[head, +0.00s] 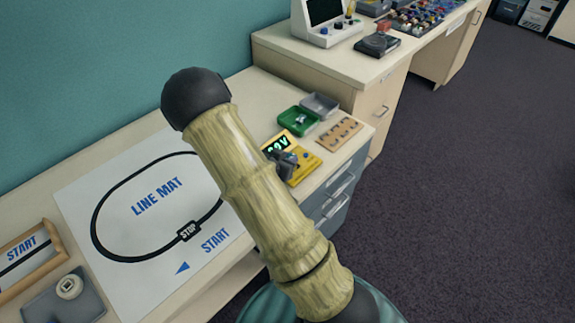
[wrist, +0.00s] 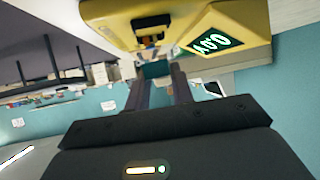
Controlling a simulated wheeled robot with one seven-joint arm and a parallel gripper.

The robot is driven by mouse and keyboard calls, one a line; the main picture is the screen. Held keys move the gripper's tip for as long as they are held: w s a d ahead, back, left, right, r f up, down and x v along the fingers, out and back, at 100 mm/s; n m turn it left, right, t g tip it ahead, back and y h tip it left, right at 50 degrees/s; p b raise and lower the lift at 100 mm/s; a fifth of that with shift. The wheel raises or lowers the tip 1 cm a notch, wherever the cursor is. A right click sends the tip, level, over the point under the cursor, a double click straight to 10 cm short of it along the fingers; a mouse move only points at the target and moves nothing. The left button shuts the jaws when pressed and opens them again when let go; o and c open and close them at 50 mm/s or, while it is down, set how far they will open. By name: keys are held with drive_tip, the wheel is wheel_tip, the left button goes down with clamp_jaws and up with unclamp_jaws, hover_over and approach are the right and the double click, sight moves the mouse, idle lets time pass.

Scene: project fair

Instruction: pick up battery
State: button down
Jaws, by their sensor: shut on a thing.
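My gripper (head: 284,162) is at the yellow tester (head: 303,168) near the table's right end. In the wrist view, the fingers of my gripper (wrist: 159,72) reach toward the tester (wrist: 225,22), whose green-lit display shows. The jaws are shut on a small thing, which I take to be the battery. A small orange and dark piece (wrist: 151,43) shows just past the fingertips, against the tester; I cannot tell whether it is the battery or a part of the tester. In the head view the battery is not visible, and my arm and gripper cover part of the tester.
A green tray (head: 297,122), a grey tray (head: 320,105) and a wooden slotted block (head: 339,134) stand just beyond the tester. The line mat (head: 130,250) lies to the left. A second counter (head: 345,60) with equipment stands behind. Open floor lies at the right.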

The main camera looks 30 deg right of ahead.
wheel_tip(320, 180, up, 6)
drive_tip(key=shift+r+p, duration=0.15)
drive_tip(key=shift+p, duration=0.25)
idle(1.4)
